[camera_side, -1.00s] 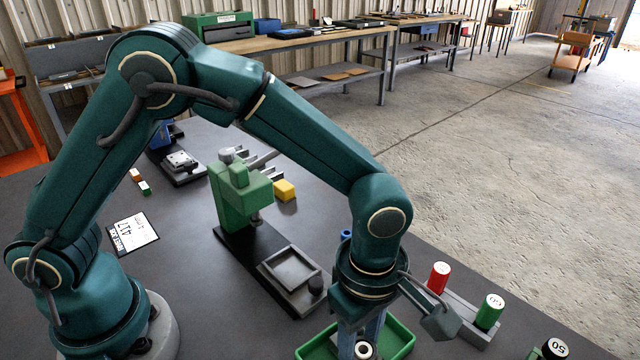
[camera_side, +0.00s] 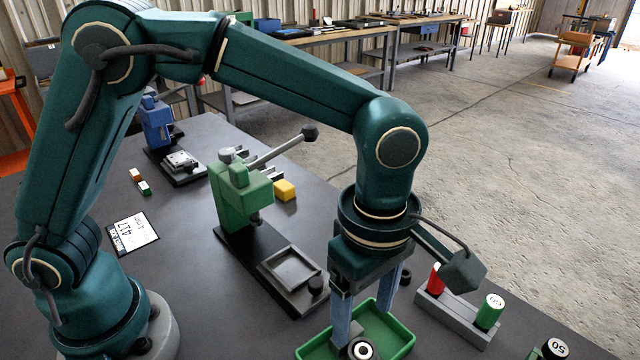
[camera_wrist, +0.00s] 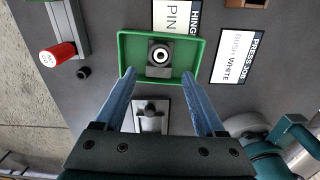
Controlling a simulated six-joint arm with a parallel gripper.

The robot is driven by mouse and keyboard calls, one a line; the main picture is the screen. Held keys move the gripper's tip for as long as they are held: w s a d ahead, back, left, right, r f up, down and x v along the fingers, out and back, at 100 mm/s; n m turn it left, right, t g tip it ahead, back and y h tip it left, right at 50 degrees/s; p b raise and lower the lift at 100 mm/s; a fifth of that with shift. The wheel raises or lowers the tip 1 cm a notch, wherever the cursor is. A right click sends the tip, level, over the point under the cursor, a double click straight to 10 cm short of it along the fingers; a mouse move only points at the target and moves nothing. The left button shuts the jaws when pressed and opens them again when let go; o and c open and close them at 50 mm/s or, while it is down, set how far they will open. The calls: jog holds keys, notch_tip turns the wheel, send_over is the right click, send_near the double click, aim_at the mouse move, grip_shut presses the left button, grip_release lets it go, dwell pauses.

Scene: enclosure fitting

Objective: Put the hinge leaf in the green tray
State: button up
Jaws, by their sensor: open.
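The hinge leaf (camera_wrist: 160,70) appears to be the dark block with a pale ring around a dark hole. It sits inside the green tray (camera_wrist: 124,49), near the middle of the floor in the wrist view. In the side view the leaf (camera_side: 361,350) shows at the bottom edge, partly cut off, within the tray (camera_side: 400,341). My gripper (camera_side: 363,326) is above the tray, pointing down, with its blue fingers spread. In the wrist view the open fingers (camera_wrist: 159,75) frame the near side of the leaf, with nothing held between them.
A green press (camera_side: 240,195) with a lever stands left of the tray; its base carries a pale square nest (camera_side: 291,268). A grey rack (camera_side: 450,318) with red and green cylinders stands to the right. Label cards (camera_wrist: 233,57) lie by the tray.

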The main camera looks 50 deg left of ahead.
jog(key=s+a+r+m+t, duration=0.2)
jog(key=a+r+m, duration=0.5)
jog(key=a+r, duration=0.25)
jog(key=s+a+f+m+t, duration=0.2)
jog(key=s+a+m, duration=0.3)
jog(key=a+m, duration=0.3)
jog(key=shift+s+m+t, duration=0.4)
jog(key=shift+m+t, duration=0.4)
jog(key=shift+m, duration=0.3)
